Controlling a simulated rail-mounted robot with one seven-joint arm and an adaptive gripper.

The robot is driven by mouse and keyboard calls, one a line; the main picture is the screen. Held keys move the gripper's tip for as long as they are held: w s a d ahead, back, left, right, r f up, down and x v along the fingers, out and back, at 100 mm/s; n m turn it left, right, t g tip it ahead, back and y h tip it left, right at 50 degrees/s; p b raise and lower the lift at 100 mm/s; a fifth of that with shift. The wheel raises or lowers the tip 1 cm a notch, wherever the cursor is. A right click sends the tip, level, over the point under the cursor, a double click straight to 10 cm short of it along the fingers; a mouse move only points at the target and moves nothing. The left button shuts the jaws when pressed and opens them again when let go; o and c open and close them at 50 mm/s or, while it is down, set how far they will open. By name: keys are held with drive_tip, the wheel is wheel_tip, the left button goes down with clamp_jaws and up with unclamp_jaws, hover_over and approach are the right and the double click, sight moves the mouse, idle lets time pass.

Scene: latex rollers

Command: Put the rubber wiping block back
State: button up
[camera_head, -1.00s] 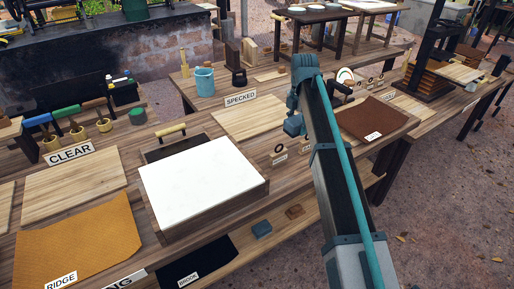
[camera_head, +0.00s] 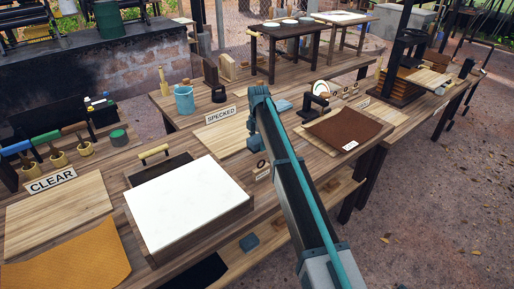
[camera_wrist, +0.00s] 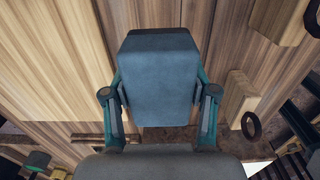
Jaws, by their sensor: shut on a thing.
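In the wrist view a blue-grey block (camera_wrist: 158,72), seemingly the rubber wiping block, sits between the two fingers of my gripper (camera_wrist: 160,105), which is shut on it. The held block cannot be told apart clearly there. In the wrist view, pale and brown wood lies beneath the block; the gap to it cannot be judged.
A tray with a white slab (camera_head: 188,203) stands left of my arm. A blue block (camera_head: 249,242) lies on the lower shelf. A brown sheet (camera_head: 343,133) lies to the right. A blue cup (camera_head: 184,100) stands behind.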

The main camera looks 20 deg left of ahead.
sight(258, 136)
drive_tip(key=shift+w+a+f, duration=0.2)
drive_tip(key=shift+a+f, duration=0.05)
drive_tip(key=shift+f, duration=0.15)
drive_tip(key=shift+w+a+f+p, duration=0.1)
drive_tip(key=shift+f+p, duration=0.4)
drive_tip(key=shift+f, duration=1.25)
drive_tip(key=shift+f, duration=0.15)
drive_tip(key=o, duration=1.1)
wheel_tip(258, 136, up, 12)
drive_tip(key=shift+r+b, duration=0.2)
drive_tip(key=shift+b, duration=1.05)
